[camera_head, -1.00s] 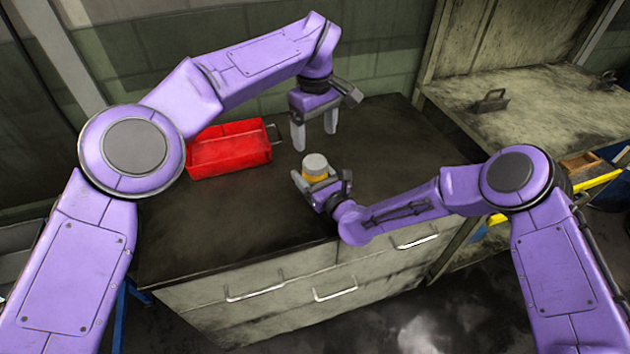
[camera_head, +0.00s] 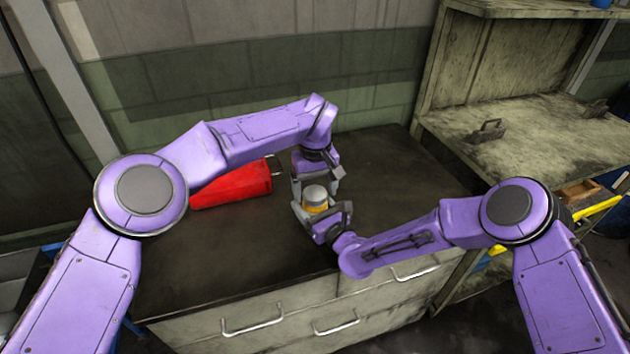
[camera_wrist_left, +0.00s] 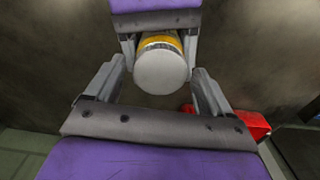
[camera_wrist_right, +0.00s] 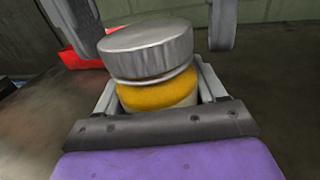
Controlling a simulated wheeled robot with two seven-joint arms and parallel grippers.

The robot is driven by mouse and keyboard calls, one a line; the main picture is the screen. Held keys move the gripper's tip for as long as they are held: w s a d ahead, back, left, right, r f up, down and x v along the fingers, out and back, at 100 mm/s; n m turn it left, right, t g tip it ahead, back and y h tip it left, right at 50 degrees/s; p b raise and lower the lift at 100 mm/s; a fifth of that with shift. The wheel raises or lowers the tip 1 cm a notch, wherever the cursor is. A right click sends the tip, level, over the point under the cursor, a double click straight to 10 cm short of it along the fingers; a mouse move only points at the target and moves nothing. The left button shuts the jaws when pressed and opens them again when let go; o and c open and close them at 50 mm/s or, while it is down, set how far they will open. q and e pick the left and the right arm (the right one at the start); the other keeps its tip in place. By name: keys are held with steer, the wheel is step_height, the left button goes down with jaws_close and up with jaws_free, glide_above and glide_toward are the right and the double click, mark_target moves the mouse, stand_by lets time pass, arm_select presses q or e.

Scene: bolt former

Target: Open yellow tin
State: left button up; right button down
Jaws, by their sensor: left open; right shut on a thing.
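The yellow tin (camera_head: 317,208) has a grey metal lid (camera_head: 315,193) on top and stands upright over the dark worktop. In the right wrist view the yellow body (camera_wrist_right: 158,94) sits between the fingers of my right gripper (camera_head: 312,219), which is shut on it. The lid is on it in that view (camera_wrist_right: 148,48). My left gripper (camera_head: 317,182) is open just behind and above the tin. In the left wrist view its fingers are spread on either side of the lid (camera_wrist_left: 162,70), apart from it. Whether the tin's base touches the worktop is hidden.
A red metal box (camera_head: 232,186) lies on the worktop (camera_head: 230,255) left of the tin. Drawers with handles (camera_head: 252,326) are along the worktop's front. A shelf unit (camera_head: 510,125) stands to the right. The worktop right of the tin is largely clear.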

arm_select(q)
steer(key=c, duration=1.1)
steer(key=n, duration=0.5)
steer(key=shift+n, duration=0.4)
steer(key=n, duration=1.5)
steer(key=shift+r, duration=0.1)
steer(key=n, duration=0.3)
steer(key=shift+n, duration=0.3)
steer(key=n, duration=1.8)
steer(key=shift+n, duration=0.4)
steer(key=n, duration=0.5)
steer(key=shift+n, duration=0.4)
steer(key=n, duration=0.5)
steer(key=shift+r, duration=0.1)
